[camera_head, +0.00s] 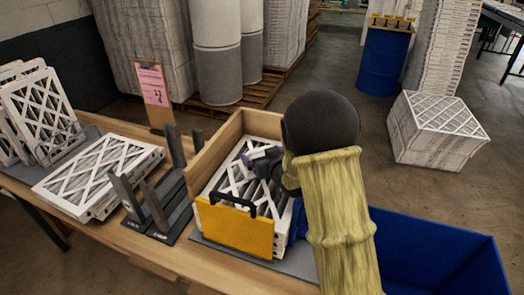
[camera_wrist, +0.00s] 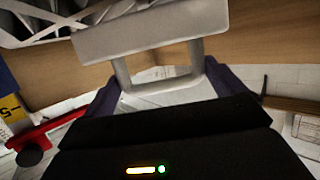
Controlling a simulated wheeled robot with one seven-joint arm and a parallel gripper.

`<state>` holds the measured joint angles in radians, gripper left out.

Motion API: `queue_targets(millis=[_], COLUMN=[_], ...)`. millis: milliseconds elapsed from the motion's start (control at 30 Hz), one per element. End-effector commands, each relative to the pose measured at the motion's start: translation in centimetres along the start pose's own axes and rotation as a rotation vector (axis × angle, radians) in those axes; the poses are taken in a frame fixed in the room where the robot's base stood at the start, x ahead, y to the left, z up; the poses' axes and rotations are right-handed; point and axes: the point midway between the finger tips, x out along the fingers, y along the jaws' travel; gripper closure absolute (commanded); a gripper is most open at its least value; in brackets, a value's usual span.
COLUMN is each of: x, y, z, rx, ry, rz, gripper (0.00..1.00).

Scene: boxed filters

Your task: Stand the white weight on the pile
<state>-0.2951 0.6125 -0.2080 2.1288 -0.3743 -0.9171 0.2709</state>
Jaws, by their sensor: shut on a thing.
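The white weight (camera_wrist: 150,32) shows in the wrist view as a pale block with a loop handle. My gripper (camera_wrist: 158,82) is shut on that handle, with a dark finger at each side. In the head view my gripper (camera_head: 264,163) is over the pile of white lattice filters (camera_head: 226,178) in the wooden box. My arm and gripper hide the weight there. Part of a lattice filter also shows in the wrist view (camera_wrist: 42,22). I cannot tell whether the weight touches the pile.
A wooden wall (camera_head: 216,148) bounds the box, with a yellow panel with a black handle (camera_head: 235,229) at its front. Dark upright brackets (camera_head: 158,208) and more filters (camera_head: 103,170) stand left. A blue bin (camera_head: 435,252) is at right.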

Motion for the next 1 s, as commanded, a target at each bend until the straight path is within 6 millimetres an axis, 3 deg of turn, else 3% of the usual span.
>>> queue_targets(millis=[200,600,633,1000], x=[0.7,0.8,0.8,0.4], y=[0.0,0.0,0.0,0.0], z=[1.7,2.1,2.5,2.4], rx=[0.001,0.000,0.001,0.001], ry=[0.010,0.011,0.001,0.001], rz=[0.000,0.000,0.000,0.001], gripper=[0.76,0.76,0.00,0.00])
